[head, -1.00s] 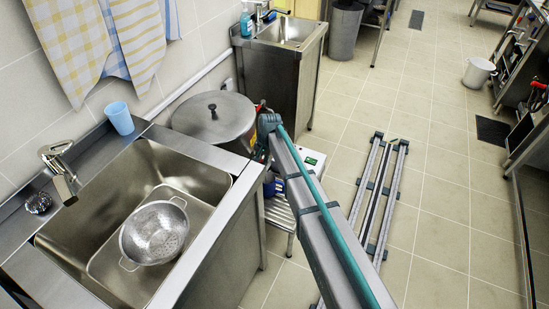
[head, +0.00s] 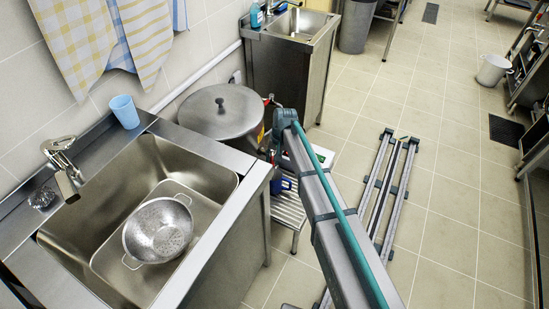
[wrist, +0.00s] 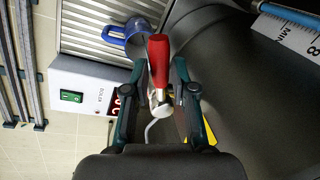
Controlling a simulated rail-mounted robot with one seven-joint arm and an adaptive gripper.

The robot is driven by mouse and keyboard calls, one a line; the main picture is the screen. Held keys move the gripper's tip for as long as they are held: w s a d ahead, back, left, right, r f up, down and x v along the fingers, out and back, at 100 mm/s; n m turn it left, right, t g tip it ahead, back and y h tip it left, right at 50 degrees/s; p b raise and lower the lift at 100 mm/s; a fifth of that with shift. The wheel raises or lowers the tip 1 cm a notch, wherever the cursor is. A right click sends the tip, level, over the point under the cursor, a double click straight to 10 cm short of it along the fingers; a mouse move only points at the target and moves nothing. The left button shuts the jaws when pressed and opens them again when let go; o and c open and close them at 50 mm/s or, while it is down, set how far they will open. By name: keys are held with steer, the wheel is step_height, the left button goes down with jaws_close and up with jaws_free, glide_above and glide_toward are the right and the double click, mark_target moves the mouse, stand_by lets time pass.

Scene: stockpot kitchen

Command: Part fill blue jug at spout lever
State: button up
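The blue jug (wrist: 134,30) is on the slatted metal stand in the wrist view, beyond the lever; its contents cannot be made out. In the head view only a bit of the blue jug (head: 283,184) shows beside my arm. The red spout lever (wrist: 158,60) on its pale metal end lies between the teal fingers of my gripper (wrist: 158,72). The fingers are apart, with a narrow gap on each side of the lever. The lidded stockpot (head: 219,112) stands right of the sink. My gripper is mostly hidden behind my arm in the head view.
A white box with a green switch (wrist: 72,96) and a red display is left of the gripper. The dark pot wall (wrist: 255,90) fills the right side. The slatted stand (head: 287,208) is low by the sink cabinet. A colander (head: 158,230) sits in the sink.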

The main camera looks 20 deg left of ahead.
steer(key=shift+o, duration=0.9)
step_height(320, 180, up, 12)
steer(key=d, duration=0.2)
steer(key=shift+w+d+f, duration=0.15)
steer(key=shift+w, duration=0.2)
stand_by(6.0)
